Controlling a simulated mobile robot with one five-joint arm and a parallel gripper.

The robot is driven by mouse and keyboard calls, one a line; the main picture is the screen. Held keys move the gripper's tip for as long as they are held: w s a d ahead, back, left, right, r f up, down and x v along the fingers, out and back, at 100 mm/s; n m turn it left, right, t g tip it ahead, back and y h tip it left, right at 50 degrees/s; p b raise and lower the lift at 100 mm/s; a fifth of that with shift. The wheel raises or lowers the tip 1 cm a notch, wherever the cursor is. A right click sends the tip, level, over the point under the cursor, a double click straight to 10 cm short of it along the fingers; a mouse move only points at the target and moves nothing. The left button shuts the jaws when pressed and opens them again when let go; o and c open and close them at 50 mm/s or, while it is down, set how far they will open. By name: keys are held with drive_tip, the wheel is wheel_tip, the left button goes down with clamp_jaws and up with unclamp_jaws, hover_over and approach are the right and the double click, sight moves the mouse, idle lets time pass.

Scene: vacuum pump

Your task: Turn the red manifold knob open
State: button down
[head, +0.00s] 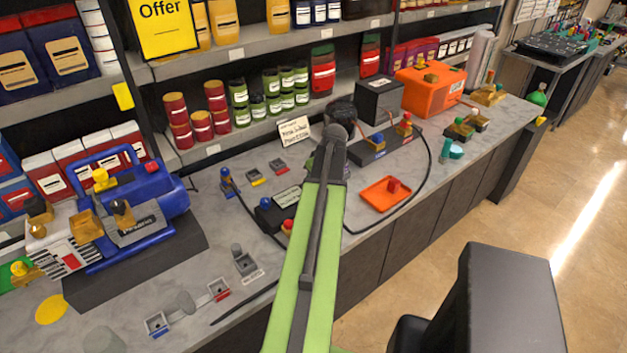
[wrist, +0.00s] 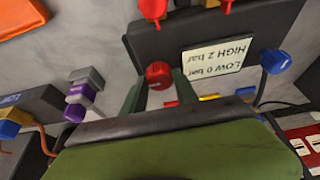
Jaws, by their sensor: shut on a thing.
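The manifold is a black block (wrist: 200,30) with a white label reading LOW 0 bar and HIGH 2 bar, upside down in the wrist view. A round red knob (wrist: 158,73) sits at its edge, between the two dark green fingers of my gripper (wrist: 159,82). The fingers are shut on it. A blue fitting (wrist: 277,62) is at the right end of the block, and red fittings (wrist: 152,8) are at the top. In the head view the manifold (head: 268,216) stands on the counter, left of my arm, which hides the held knob and my fingertips.
An orange tray (head: 372,204) lies right of my arm. A black bar with coloured fittings (head: 372,152) stands behind it. A black hose curves around the tray. A blue pump (head: 150,200) is at the left. Shelves of jars line the back.

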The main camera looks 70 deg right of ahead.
drive_tip(key=c, duration=0.9)
unclamp_jaws()
drive_tip(key=shift+c, duration=0.2)
drive_tip(key=p+v, duration=1.6)
drive_tip(key=v, duration=0.1)
drive_tip(key=shift+r, duration=0.2)
